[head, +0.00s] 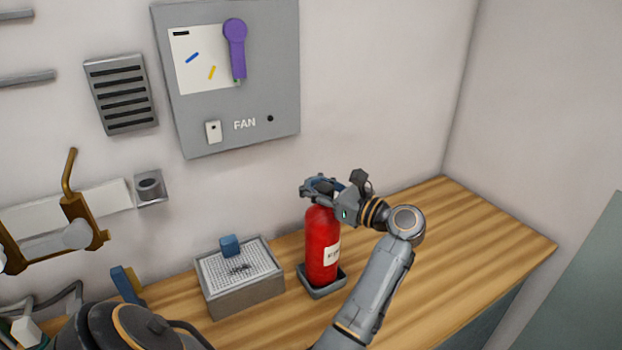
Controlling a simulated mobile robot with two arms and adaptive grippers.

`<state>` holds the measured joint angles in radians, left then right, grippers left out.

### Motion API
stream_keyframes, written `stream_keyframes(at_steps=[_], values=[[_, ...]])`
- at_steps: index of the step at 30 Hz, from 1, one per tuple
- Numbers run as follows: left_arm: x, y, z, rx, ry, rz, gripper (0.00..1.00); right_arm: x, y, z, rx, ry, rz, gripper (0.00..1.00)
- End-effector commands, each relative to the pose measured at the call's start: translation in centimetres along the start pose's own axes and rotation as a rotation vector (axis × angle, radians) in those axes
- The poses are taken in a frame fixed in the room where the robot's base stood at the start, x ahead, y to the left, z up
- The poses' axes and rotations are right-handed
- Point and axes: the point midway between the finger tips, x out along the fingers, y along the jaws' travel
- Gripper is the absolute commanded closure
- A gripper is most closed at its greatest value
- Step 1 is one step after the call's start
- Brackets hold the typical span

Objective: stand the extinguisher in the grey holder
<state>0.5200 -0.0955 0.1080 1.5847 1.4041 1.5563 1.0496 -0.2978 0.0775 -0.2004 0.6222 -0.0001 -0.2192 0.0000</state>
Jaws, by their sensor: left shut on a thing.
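The red extinguisher (320,240) stands upright at the middle of the wooden counter, with a white label on its right side. Its lower end is inside the low rim of the grey holder (326,292). The front rim hides the bottom, so I cannot tell whether it rests on the holder's floor. My left gripper (322,187) is shut on the extinguisher at its top, and the hand hides most of the neck and handle. My right gripper is not in view.
A grey box with a perforated top (246,296) and a small blue block (230,246) on it stands just left of the holder. The wooden counter (450,235) is clear to the right. A grey fan panel (275,60) hangs on the wall behind.

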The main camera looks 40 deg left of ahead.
Motion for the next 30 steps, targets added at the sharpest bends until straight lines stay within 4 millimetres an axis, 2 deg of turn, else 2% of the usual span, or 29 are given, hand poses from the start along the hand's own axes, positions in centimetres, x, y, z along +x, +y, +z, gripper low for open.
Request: stream_keyframes(at_steps=[21,30], values=[[-0.01,0.00,-0.06,-0.005,-0.005,0.000,1.00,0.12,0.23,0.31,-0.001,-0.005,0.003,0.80],[-0.07,0.05,-0.19,-0.007,-0.004,0.000,1.00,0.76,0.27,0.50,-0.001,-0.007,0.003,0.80]])
